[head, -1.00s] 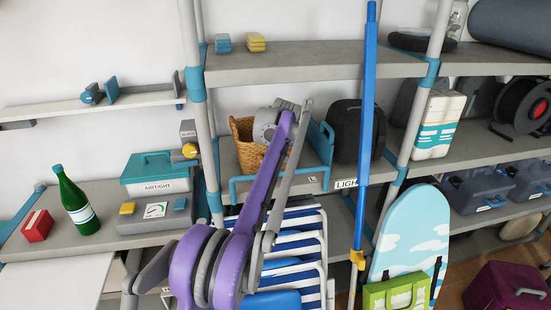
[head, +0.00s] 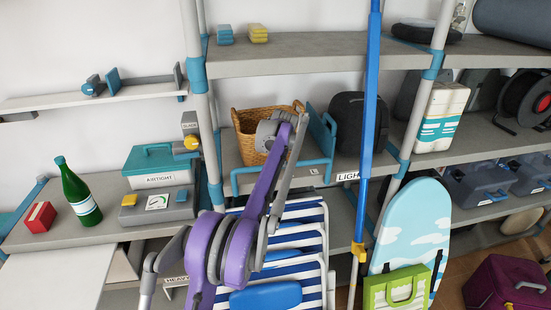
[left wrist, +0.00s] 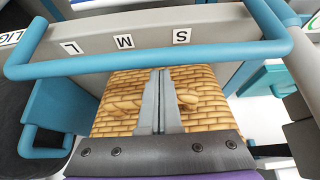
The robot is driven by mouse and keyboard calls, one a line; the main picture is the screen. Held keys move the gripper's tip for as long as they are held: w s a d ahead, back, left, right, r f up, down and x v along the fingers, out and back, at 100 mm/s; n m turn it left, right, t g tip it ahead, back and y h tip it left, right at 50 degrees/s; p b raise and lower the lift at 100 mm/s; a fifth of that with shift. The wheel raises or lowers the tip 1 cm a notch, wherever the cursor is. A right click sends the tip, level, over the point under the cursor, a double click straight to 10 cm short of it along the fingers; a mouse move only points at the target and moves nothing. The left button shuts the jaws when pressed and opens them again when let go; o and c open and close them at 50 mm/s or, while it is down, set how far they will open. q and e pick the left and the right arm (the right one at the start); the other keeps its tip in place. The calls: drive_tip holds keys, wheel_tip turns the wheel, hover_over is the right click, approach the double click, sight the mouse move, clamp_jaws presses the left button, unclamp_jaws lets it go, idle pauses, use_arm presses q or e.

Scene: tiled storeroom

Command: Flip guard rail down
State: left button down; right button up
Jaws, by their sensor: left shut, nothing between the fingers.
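The guard rail (head: 283,168) is a teal bar running along the front of the middle shelf, below a woven basket (head: 246,122). In the left wrist view the rail (left wrist: 150,62) spans the picture with bent ends, beside a grey shelf edge labelled L, M and S. My left gripper (left wrist: 160,75) is shut and empty, its fingertips over the basket (left wrist: 120,100) and close to the bar; I cannot tell whether they touch it. In the head view my grey wrist and purple arm hide the fingers and part of the basket and rail. My right gripper is not in view.
A blue pole (head: 368,110) stands right of the arm. A black bag (head: 352,125) sits right of the basket. Striped folding chairs (head: 290,240) stand below the shelf. A green bottle (head: 77,195) and teal toolbox (head: 158,165) are on the left shelf.

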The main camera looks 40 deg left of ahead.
use_arm(q)
drive_tip(key=shift+s+d+f, duration=0.15)
drive_tip(key=shift+d, duration=0.1)
drive_tip(key=shift+s+d+y+b, duration=0.15)
drive_tip(key=shift+s+y+b, duration=0.05)
drive_tip(key=shift+y+b, duration=0.15)
drive_tip(key=s+d+f+t+y+b, duration=0.4)
drive_tip(key=s+d+t+y+b, duration=0.2)
drive_tip(key=d+y+b, duration=0.15)
drive_tip(key=s+d+f+t+y+b, duration=0.1)
drive_tip(key=f+t+y+b, duration=0.1)
drive_tip(key=f+b, duration=0.2)
drive_tip(key=s+d+f+t+y+b, duration=0.1)
drive_tip(key=d+f+t+y+b, duration=0.1)
drive_tip(key=f+b, duration=0.2)
wheel_tip(320, 180, down, 2)
drive_tip(key=shift+s+d+f+y, duration=0.1)
drive_tip(key=shift+s+d+y, duration=0.2)
drive_tip(key=shift+s, duration=0.1)
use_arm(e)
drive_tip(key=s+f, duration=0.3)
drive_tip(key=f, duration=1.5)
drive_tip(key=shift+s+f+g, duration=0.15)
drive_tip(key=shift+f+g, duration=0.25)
use_arm(q)
drive_tip(key=shift+f, duration=0.1)
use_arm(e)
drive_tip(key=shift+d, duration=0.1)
